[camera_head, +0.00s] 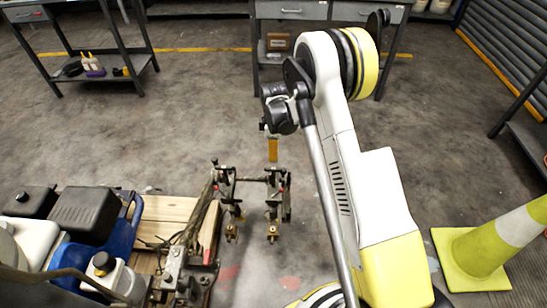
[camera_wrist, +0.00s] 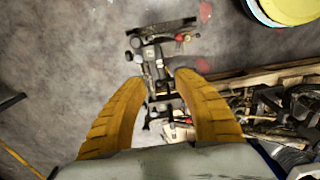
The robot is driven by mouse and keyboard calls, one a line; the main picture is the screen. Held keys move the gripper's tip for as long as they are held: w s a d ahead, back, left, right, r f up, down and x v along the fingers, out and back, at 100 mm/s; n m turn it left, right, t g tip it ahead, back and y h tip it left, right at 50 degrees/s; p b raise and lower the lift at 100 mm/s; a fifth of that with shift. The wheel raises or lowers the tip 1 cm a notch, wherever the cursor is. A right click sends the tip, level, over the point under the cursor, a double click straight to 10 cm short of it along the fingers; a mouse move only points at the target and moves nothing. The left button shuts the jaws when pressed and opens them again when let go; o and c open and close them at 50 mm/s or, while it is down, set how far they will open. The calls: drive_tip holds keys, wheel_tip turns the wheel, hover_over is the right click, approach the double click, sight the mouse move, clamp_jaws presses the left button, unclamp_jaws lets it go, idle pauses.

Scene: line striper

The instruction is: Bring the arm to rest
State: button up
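My arm (camera_head: 345,160) reaches up and forward from the lower right in the head view, with its elbow high. My gripper (camera_head: 272,150) hangs fingers-down above the front bracket (camera_head: 252,183) of the line striper. In the wrist view my gripper (camera_wrist: 160,80) shows two ribbed yellow fingers spread apart, with nothing held between them. The striper's bracket with its brass nozzles (camera_head: 231,232) lies beyond the fingertips and looks apart from them. The line striper's engine (camera_head: 85,212) and blue frame fill the lower left.
A wooden pallet (camera_head: 165,212) lies under the striper. A yellow-green cone (camera_head: 482,250) stands at the right. Grey workbenches (camera_head: 290,12) line the back, and another shelf with bottles (camera_head: 93,66) is at the left.

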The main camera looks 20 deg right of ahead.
drive_tip(key=shift+r, duration=0.1)
idle(0.4)
drive_tip(key=s+r+m+t, duration=0.25)
drive_tip(key=s+r, duration=0.25)
drive_tip(key=r, duration=0.7)
drive_tip(key=s+r+m+t, duration=0.1)
drive_tip(key=s+r+m, duration=0.35)
drive_tip(key=r, duration=0.85)
drive_tip(key=s+r+m+t, duration=0.2)
drive_tip(key=s+m, duration=0.1)
drive_tip(key=s, duration=0.7)
drive_tip(key=s+r+m+t, duration=0.1)
drive_tip(key=s+r+m, duration=0.2)
drive_tip(key=s, duration=0.7)
drive_tip(key=shift+s+r+m+t, duration=0.2)
drive_tip(key=shift+m+t, duration=0.15)
drive_tip(key=shift+m, duration=0.35)
